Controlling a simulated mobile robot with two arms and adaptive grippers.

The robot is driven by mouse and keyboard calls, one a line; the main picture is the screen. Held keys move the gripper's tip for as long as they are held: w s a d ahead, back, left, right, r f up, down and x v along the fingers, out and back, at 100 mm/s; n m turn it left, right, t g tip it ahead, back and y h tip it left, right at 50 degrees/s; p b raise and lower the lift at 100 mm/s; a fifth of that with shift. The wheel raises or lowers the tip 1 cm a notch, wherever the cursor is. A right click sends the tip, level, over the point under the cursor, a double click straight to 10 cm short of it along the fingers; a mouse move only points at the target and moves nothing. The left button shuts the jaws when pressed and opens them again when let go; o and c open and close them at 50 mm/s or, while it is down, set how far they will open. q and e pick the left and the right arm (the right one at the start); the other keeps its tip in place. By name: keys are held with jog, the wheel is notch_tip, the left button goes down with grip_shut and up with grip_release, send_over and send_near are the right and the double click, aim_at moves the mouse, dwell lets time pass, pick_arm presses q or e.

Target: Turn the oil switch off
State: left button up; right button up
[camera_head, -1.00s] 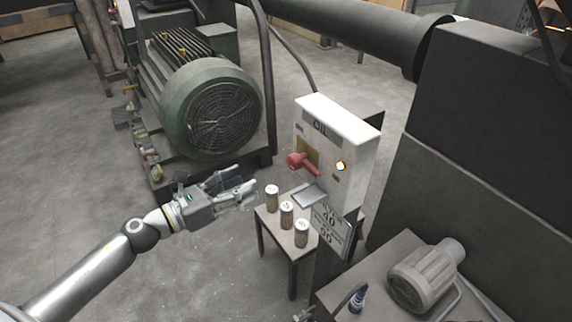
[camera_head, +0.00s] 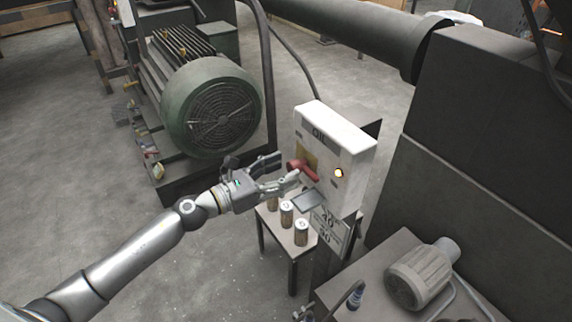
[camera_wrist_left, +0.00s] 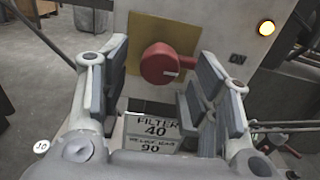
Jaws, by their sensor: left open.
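The oil switch is a red rotary handle (camera_head: 303,170) on a yellow plate on the front of a white box labelled OIL (camera_head: 336,142). In the head view the handle points down to the right. A lit lamp (camera_head: 339,173) is on the box right of it. My left gripper (camera_head: 287,171) is open, its fingertips close to the handle. In the left wrist view the red handle (camera_wrist_left: 168,66) sits between the two open fingers and a little beyond them, and an ON label (camera_wrist_left: 237,58) shows to its right. I cannot tell whether a finger touches it. My right gripper is not in view.
A small table (camera_head: 292,246) with several cans stands below the box. A sign reading FILTER 40 (camera_head: 329,228) hangs under the box. A large green motor (camera_head: 211,108) stands behind my left arm. A grey bench with a small motor (camera_head: 420,275) is at the lower right.

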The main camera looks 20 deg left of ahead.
pick_arm(q)
jog(key=shift+x, duration=0.8)
jog(key=c, duration=1)
